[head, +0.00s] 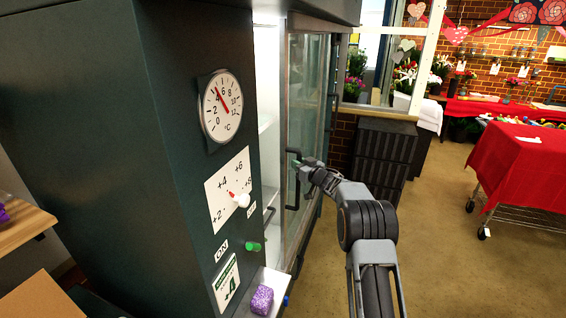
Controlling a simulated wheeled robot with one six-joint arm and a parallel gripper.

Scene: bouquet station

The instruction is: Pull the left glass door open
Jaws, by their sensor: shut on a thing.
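The dark green cooler cabinet (130,130) fills the left of the head view, its front facing right. A framed glass door (306,90) shows on that front. A white interior (266,75) with shelves shows in a gap between the cabinet's near edge and the door. A black vertical bar handle (293,190) stands on the door. My gripper (299,168) is at the upper part of this handle and is shut on it. The fingertips are small and partly hidden, so the exact grip is unclear.
A small shelf (272,285) with a purple block (262,299) juts out at the cabinet's near corner. A dark ribbed bin (383,155) stands beyond the door. A red-draped cart (520,165) is at the right. The brown floor (440,250) between is clear.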

